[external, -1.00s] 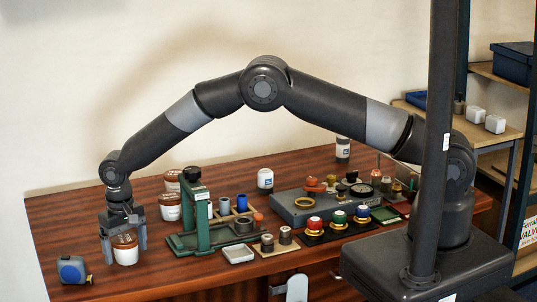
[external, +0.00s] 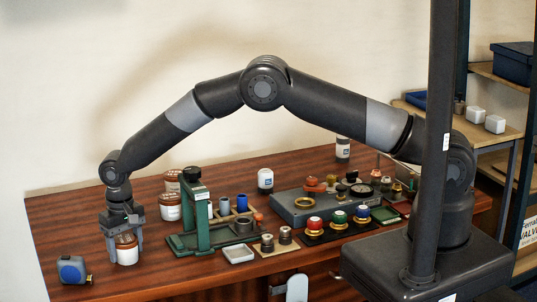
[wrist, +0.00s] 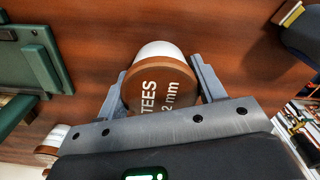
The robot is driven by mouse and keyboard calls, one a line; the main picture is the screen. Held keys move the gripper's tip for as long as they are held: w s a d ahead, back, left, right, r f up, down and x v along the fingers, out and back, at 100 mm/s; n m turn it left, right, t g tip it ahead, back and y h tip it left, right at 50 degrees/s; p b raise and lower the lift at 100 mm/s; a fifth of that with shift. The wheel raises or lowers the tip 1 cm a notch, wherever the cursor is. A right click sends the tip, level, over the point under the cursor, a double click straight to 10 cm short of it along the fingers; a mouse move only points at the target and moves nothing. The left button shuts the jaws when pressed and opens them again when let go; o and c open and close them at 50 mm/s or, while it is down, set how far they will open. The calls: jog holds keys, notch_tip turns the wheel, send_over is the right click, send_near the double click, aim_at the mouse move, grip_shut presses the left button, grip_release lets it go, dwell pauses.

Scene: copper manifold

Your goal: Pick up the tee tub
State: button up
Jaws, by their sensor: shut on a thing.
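The tee tub (external: 126,255) is a white tub with a brown lid, upright on the wooden bench near its left front. In the wrist view its lid (wrist: 158,92) reads "TEES" and "2 mm". My gripper (external: 125,252) points down with one finger on each side of the tub and is shut on it. In the wrist view the two fingers (wrist: 160,85) flank the tub. The tub's base appears to be at the bench top; I cannot tell if it is touching.
A blue tape measure (external: 73,270) sits left of the tub. Two similar brown-and-white tubs (external: 171,211) stand behind. A green press (external: 196,215) stands to the right, with a small white tray (external: 238,254) beside it.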

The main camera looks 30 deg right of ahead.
notch_tip(320, 180, up, 10)
jog(key=shift+w+r, duration=0.1)
jog(key=w+d+m, duration=0.1)
jog(key=w+d, duration=0.5)
jog(key=d, duration=0.1)
jog(key=w+d+m, duration=0.1)
jog(key=w+d, duration=0.5)
jog(key=d, duration=0.1)
jog(key=w+d+m, duration=0.2)
jog(key=w+d, duration=0.4)
jog(key=w, duration=0.1)
jog(key=shift+d+r, duration=0.25)
jog(key=shift+d, duration=0.15)
jog(key=w+d+m, duration=0.2)
jog(key=w+d, duration=0.1)
jog(key=d, duration=0.7)
jog(key=w+d+m, duration=0.1)
jog(key=w+d, duration=0.3)
jog(key=d, duration=0.6)
jog(key=w+d+m, duration=0.2)
jog(key=w+d, duration=0.1)
jog(key=d, duration=0.7)
send_over(226, 183)
notch_tip(226, 183, down, 6)
jog(key=shift+f, duration=2.15)
jog(key=shift+f, duration=0.15)
